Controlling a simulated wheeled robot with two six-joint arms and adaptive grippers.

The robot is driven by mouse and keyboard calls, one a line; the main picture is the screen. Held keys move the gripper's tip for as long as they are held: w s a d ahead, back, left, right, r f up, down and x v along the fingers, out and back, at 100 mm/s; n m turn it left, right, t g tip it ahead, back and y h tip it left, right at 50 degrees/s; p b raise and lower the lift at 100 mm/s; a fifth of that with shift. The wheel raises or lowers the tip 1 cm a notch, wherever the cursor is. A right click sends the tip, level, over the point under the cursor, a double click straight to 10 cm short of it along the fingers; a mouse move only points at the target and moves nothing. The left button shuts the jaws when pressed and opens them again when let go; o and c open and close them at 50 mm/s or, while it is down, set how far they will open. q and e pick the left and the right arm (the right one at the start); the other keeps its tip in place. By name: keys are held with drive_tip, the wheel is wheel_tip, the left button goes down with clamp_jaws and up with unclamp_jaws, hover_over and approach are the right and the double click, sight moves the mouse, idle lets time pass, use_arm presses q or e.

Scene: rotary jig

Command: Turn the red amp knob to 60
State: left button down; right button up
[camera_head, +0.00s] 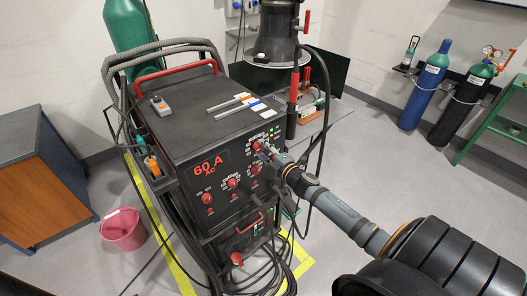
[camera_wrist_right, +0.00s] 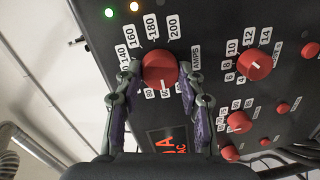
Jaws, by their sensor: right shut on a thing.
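The red amp knob (camera_wrist_right: 160,70) sits on the black front panel of the welding machine (camera_head: 205,110), with a number scale and the word AMPS around it. In the wrist view my right gripper (camera_wrist_right: 157,80) has one finger on each side of the knob and is shut on it. In the head view my right gripper (camera_head: 267,151) reaches the panel's upper right and partly hides the knob (camera_head: 257,145). The red display (camera_head: 208,166) reads 60 A AC. A pale mark shows at the knob's lower edge in the wrist view. My left gripper is not in view.
Other red knobs sit close by on the panel, such as one (camera_wrist_right: 254,65) right of the amp knob in the wrist view. Black cables (camera_head: 265,270) hang before the machine. A pink bucket (camera_head: 123,229) and a cabinet (camera_head: 45,175) stand left. Gas cylinders (camera_head: 425,85) stand far right.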

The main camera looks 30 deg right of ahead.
drive_tip(key=o, duration=1.2)
